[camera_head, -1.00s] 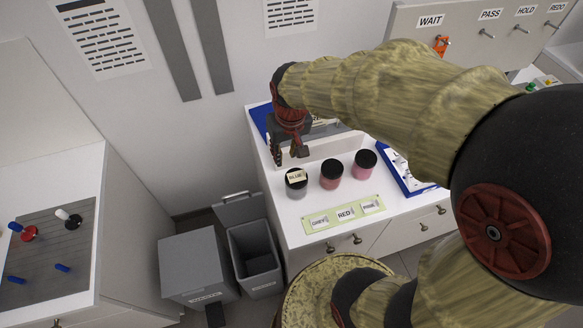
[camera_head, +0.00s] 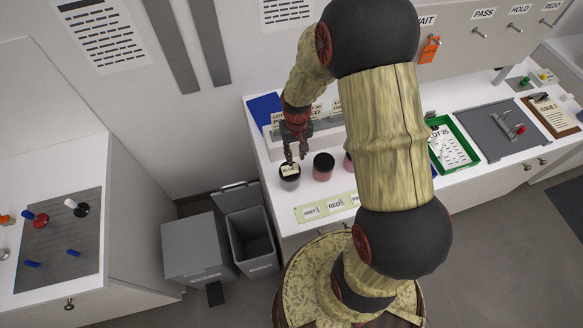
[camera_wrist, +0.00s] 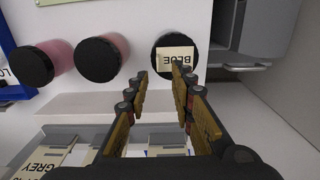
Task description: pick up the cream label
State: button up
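The cream label (camera_head: 289,168), printed BLUE, lies on the black lid of the grey jar (camera_head: 290,179), the left one of three jars. In the wrist view the label (camera_wrist: 175,58) shows upside down on the dark lid (camera_wrist: 160,44). My gripper (camera_head: 296,157) is just above that jar. In the wrist view its two fingers (camera_wrist: 160,72) are apart with nothing between them, and the right fingertip overlaps the label's lower edge. I cannot tell whether a finger touches the label or lid.
A red jar (camera_head: 323,167) stands close to the right, with a pink jar (camera_head: 348,163) partly behind my arm. A green strip (camera_head: 312,211) with name plates lies in front. A low rack with cards, one reading GREY (camera_wrist: 44,163), is behind. Grey bins (camera_head: 252,243) stand below left.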

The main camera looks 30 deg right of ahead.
aim_at(290, 168)
notch_tip(290, 168, down, 3)
jog(key=shift+s+f, duration=0.1)
jog(key=shift+d, duration=0.1)
jog(key=shift+c, duration=1.2)
jog(key=c, duration=0.4)
